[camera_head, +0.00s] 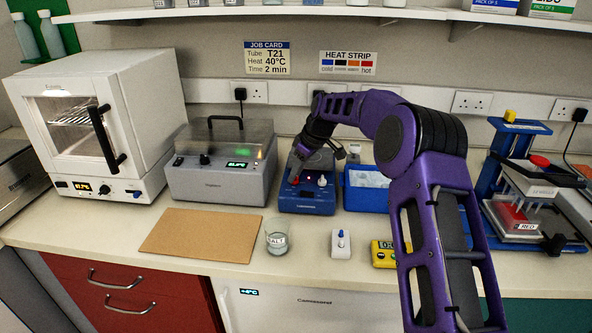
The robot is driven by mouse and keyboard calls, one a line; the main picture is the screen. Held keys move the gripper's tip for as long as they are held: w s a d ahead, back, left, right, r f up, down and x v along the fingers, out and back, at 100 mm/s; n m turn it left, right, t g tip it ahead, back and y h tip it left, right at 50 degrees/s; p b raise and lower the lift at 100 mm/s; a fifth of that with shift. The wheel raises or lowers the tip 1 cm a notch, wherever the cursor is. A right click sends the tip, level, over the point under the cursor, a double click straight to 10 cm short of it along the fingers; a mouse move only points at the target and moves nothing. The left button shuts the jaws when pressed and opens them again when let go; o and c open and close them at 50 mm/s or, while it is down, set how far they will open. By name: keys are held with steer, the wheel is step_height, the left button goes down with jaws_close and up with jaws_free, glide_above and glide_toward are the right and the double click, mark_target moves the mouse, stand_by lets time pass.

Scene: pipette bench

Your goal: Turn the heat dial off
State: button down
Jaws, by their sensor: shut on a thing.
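My gripper (298,170) reaches down over the left side of the unit and is shut on the left dial, taken as the heat dial. The fingertips are small and dark here, and my gripper partly hides the unit's top. The dial's pointer setting cannot be read.
Left of the unit are a grey heater box (220,180) with a clear lid and a white oven (95,120). A blue ice tray (365,198) stands close on the right.

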steer(key=n, duration=0.2)
steer(key=n+g, duration=0.1)
steer(key=n, duration=0.1)
steer(key=shift+w+f+n+g, duration=0.1)
steer(key=shift+w+n+g, duration=0.05)
steer(key=shift+n+g, duration=0.65)
steer(key=shift+n, duration=0.7)
steer(key=c, duration=0.6)
jaws_free()
steer(key=shift+c, duration=0.2)
